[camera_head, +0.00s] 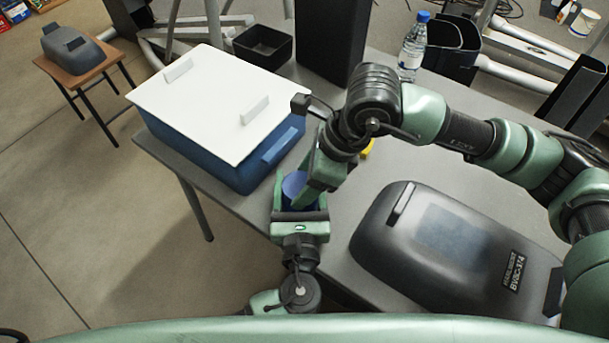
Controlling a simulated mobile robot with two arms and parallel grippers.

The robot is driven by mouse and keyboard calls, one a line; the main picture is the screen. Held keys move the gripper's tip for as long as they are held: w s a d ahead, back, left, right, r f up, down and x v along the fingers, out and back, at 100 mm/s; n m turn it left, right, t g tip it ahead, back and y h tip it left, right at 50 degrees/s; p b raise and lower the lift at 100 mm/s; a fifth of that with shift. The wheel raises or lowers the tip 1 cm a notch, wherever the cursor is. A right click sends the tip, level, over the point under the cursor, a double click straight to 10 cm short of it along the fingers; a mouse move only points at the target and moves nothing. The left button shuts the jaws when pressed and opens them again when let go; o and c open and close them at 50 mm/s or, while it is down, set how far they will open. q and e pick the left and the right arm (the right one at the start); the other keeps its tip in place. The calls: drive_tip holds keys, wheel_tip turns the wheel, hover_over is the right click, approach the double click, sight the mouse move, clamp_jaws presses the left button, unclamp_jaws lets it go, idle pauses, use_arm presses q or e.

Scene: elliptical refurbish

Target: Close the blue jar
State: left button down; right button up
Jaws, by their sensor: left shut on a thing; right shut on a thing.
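The blue jar (291,206) is dark blue and stands upright between the fingers of my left gripper (299,208), near the front edge of the grey table. My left gripper is shut on the jar from the near side. A lighter blue round lid (292,183) is at the jar's top, slightly tilted in the picture. My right gripper (305,192) reaches down from the right, shut at the lid's right side. Its fingers hide part of the lid and jar. I cannot tell whether the lid touches or sits on the jar's rim.
A blue box (215,153) with a white lid (208,97) stands just left. A dark welding mask (450,250) lies right on the grey table (480,170). A water bottle (412,48) and black bin (265,46) stand behind. A yellow thing (367,149) is partly hidden behind my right arm.

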drive_tip(key=m, duration=0.2)
drive_tip(key=m+t, duration=0.1)
drive_tip(key=m, duration=0.1)
drive_tip(key=m+t+h, duration=0.1)
drive_tip(key=m, duration=0.1)
drive_tip(key=shift+s+a, duration=0.25)
drive_tip(key=shift+s, duration=0.15)
drive_tip(key=m, duration=0.2)
drive_tip(key=m+t+h, duration=0.1)
drive_tip(key=m, duration=0.1)
drive_tip(key=shift+s+a, duration=0.1)
drive_tip(key=shift+a, duration=0.1)
drive_tip(key=m+h, duration=0.1)
drive_tip(key=m, duration=0.1)
drive_tip(key=m+h, duration=0.1)
drive_tip(key=m, duration=0.4)
drive_tip(key=shift+a+r+t+h, duration=0.1)
drive_tip(key=shift+a+t+h, duration=0.15)
drive_tip(key=shift+t+h, duration=0.15)
drive_tip(key=m, duration=0.1)
drive_tip(key=m+h, duration=0.1)
drive_tip(key=m, duration=0.1)
drive_tip(key=shift+w+a+m, duration=0.15)
drive_tip(key=shift+w+m, duration=0.05)
drive_tip(key=shift+m, duration=0.1)
drive_tip(key=shift+s+m+g+h, duration=0.1)
drive_tip(key=shift+m+g+h, duration=0.45)
drive_tip(key=shift+m, duration=0.55)
drive_tip(key=o, duration=1.4)
